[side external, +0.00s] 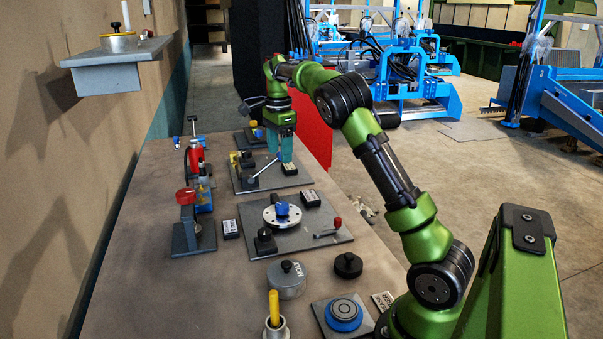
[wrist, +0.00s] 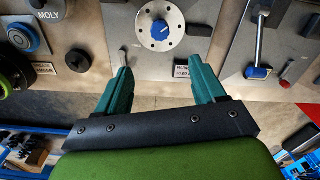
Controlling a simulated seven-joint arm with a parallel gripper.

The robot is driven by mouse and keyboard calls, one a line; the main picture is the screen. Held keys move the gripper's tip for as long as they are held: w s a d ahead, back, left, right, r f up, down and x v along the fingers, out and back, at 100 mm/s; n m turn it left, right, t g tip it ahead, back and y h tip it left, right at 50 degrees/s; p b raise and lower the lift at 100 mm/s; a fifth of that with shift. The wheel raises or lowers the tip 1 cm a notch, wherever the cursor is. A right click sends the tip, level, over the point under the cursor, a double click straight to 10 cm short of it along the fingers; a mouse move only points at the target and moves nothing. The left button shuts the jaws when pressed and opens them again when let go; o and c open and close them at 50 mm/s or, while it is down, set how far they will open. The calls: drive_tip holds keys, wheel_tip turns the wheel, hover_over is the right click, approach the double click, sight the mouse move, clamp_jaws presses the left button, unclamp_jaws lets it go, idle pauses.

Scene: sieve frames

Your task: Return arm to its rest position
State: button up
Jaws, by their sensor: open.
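My green arm reaches over the bench (side external: 150,290) from the near right toward the far end. My gripper (side external: 280,158) has teal fingers and points down above or near a grey plate (side external: 243,184) with a metal lever. In the wrist view the two fingers of my gripper (wrist: 163,70) stand wide apart with nothing between them. Past the fingertips is a plate with a round flange and blue knob (wrist: 167,31). Whether a finger touches anything below cannot be told.
The dial plate (side external: 330,235), a MOLY-marked canister (side external: 287,284), a black knob (side external: 348,265) and a blue button (side external: 343,314) stand nearer. A red-topped press (side external: 187,235) and a red bottle (side external: 195,158) stand left. A wall shelf (side external: 115,52) overhangs the left side.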

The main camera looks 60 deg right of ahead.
drive_tip(key=s+a+r+n+t+y, duration=0.1)
drive_tip(key=s+a+n+t, duration=0.2)
drive_tip(key=s+a+n, duration=0.7)
drive_tip(key=s+a+r+n+t+y, duration=0.1)
drive_tip(key=s+a+n+t, duration=0.3)
drive_tip(key=s+a+n, duration=0.6)
drive_tip(key=s+a+r, duration=0.1)
drive_tip(key=a, duration=0.7)
